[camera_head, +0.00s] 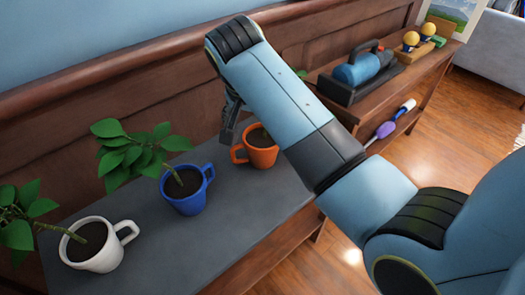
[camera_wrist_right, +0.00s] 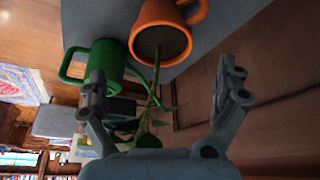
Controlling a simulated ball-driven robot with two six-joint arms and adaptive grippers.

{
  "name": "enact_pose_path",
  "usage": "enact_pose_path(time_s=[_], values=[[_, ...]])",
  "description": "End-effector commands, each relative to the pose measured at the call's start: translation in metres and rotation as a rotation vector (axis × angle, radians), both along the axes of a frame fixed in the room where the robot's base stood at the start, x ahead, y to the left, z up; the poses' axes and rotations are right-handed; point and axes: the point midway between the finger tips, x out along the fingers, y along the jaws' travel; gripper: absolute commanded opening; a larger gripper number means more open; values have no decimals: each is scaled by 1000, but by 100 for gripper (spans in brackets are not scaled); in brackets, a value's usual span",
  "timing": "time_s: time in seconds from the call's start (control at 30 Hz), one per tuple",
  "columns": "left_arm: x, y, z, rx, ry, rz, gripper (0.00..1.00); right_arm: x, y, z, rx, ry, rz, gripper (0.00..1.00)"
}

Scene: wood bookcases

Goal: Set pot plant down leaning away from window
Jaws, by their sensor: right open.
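Potted plants in mugs stand in a row on the grey shelf top (camera_head: 250,205): a white mug (camera_head: 105,255), a blue mug (camera_head: 188,197) and an orange mug (camera_head: 262,155). The white and blue mugs' leafy stems lean left in the head view. My right gripper (camera_head: 229,118) hangs beside the orange mug, its arm covering part of that plant. In the wrist view the open right gripper (camera_wrist_right: 165,88) has the orange mug (camera_wrist_right: 150,15) beyond its fingers, a green stem (camera_wrist_right: 156,75) between them, touching neither visibly. My left gripper is out of view, and no window shows.
A green mug (camera_wrist_right: 110,62) stands beside the orange one in the wrist view, hidden in the head view. A wooden back panel (camera_head: 60,120) runs behind the mugs. A blue tool (camera_head: 362,68) in a dark tray and yellow-knobbed items (camera_head: 411,39) stand farther right.

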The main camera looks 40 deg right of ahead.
Motion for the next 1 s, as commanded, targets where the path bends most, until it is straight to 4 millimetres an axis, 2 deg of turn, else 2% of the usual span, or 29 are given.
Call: enact_pose_path(time_s=[0.03, 0.17, 0.37, 0.63, 0.77, 0.97, 1.0], values=[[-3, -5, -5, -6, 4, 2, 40, 2, -5, -11, -5, 3, 1, 100], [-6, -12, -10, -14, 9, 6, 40, 7, -11, -31, -3, 4, 0, 100], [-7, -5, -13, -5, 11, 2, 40, 11, -16, -46, -1, 1, 1, 100], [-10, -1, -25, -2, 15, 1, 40, 23, -29, -83, -1, 3, 2, 100], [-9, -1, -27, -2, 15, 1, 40, 25, -32, -90, -2, 2, 1, 100], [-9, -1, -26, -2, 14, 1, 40, 25, -32, -90, 0, 0, 1, 100], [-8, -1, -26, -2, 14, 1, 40, 25, -32, -89, 0, 0, 1, 95]])
